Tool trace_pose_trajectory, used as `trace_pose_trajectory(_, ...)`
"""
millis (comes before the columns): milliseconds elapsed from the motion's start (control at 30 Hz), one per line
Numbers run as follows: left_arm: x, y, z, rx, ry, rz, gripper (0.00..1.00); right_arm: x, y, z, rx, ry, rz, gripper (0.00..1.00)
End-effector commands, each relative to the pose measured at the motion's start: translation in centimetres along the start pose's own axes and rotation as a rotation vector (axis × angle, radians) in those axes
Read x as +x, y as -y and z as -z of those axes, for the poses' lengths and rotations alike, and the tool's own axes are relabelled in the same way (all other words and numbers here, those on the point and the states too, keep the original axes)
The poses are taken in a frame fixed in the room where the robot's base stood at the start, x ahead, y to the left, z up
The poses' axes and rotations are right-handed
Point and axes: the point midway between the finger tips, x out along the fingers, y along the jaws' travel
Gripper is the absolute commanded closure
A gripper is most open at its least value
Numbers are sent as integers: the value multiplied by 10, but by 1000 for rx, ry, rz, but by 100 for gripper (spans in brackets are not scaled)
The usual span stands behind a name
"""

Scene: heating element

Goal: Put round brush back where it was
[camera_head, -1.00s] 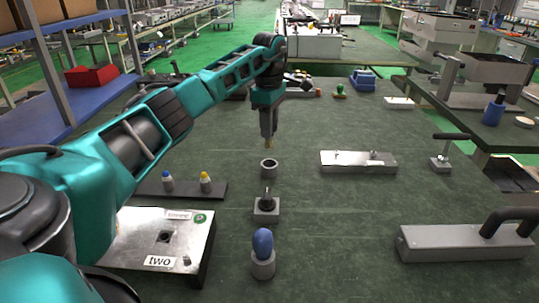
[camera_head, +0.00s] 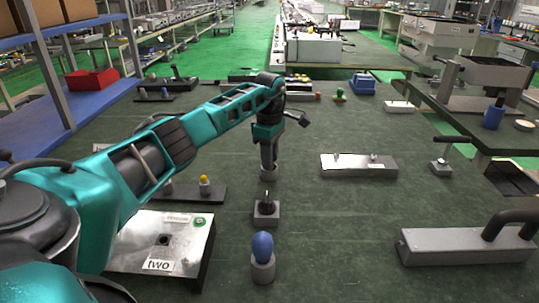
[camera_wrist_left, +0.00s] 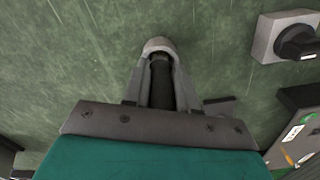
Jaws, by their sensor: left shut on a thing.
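My left gripper (camera_head: 268,164) points straight down over the small round grey holder (camera_head: 268,175) in the middle of the table. It is shut on the round brush, which the fingers mostly hide in the head view. In the left wrist view the dark shaft of the brush (camera_wrist_left: 161,85) shows between the fingers, with the light grey rim of the holder (camera_wrist_left: 158,44) just past the fingertips. The brush's lower end is hidden, so how deep it sits in the holder cannot be told. My right gripper is not in view.
A black knob on a grey base (camera_head: 266,209) and a blue-topped piece in a grey holder (camera_head: 262,258) stand nearer. A silver plate (camera_head: 358,167) lies to the right, and a metal box marked "two" (camera_head: 187,229) to the left. Green table around the holder is clear.

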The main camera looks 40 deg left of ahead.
Motion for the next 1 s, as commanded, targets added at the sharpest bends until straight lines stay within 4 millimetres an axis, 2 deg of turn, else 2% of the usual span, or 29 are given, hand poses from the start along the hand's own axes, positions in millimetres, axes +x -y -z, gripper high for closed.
trace_pose_trajectory(33,0,0,0,-1,0,0,70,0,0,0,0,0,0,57)
trace_pose_trajectory(267,0,0,0,-1,0,0,48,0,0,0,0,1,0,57)
trace_pose_trajectory(567,-4,0,0,-1,0,0,48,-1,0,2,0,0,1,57)
trace_pose_trajectory(733,-27,-1,1,-2,0,-4,48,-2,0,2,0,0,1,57)
trace_pose_trajectory(1000,-86,-1,0,-1,0,-4,48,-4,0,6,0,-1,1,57)
